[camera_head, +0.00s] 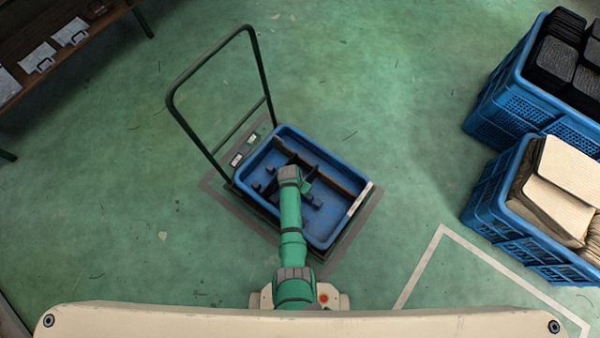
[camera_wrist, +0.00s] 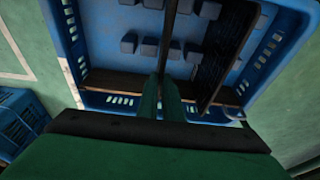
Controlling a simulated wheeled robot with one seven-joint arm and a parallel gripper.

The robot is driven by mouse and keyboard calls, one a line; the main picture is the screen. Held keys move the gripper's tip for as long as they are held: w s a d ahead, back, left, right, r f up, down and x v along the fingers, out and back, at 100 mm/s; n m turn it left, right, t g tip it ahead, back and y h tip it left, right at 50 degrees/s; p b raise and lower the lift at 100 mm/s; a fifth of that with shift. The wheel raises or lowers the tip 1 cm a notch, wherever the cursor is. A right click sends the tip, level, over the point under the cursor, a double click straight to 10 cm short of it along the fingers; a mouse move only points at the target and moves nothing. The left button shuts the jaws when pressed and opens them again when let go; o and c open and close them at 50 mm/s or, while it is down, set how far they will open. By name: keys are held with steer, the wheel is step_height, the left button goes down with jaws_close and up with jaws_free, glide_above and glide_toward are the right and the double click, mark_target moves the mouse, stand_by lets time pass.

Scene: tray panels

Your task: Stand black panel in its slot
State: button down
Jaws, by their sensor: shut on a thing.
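My gripper (camera_wrist: 163,92) is shut on a thin dark panel (camera_wrist: 170,35), seen nearly edge-on in the wrist view, running away from the fingers over the tray. The blue tray (camera_head: 327,241) sits on a trolley, and my arm covers part of it in the head view. Small blue blocks (camera_wrist: 129,42) rise from the tray floor on both sides of the held panel. I cannot tell whether its lower edge is between them or above them. The panel's lower part and the fingertips are hard to see in the head view.
Another dark textured panel (camera_wrist: 228,50) stands in the tray to the right of the held one in the wrist view. A brown strip (camera_wrist: 118,84) lines the near wall. The trolley handle (camera_head: 205,55) rises at the back left. Blue crates (camera_head: 505,95) stand at right.

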steer(key=shift+s+a+x, duration=0.1)
steer(key=shift+s+x, duration=0.05)
steer(key=shift+x, duration=0.5)
steer(key=shift+s+a+x, duration=0.1)
steer(key=shift+x, duration=0.6)
steer(key=shift+s+a+x, duration=0.1)
steer(key=shift+s+x, duration=0.05)
steer(key=shift+x, duration=0.5)
steer(key=shift+f, duration=0.1)
steer(key=c, duration=1.8)
jaws_free()
steer(key=shift+c, duration=0.2)
steer(key=shift+v, duration=5.35)
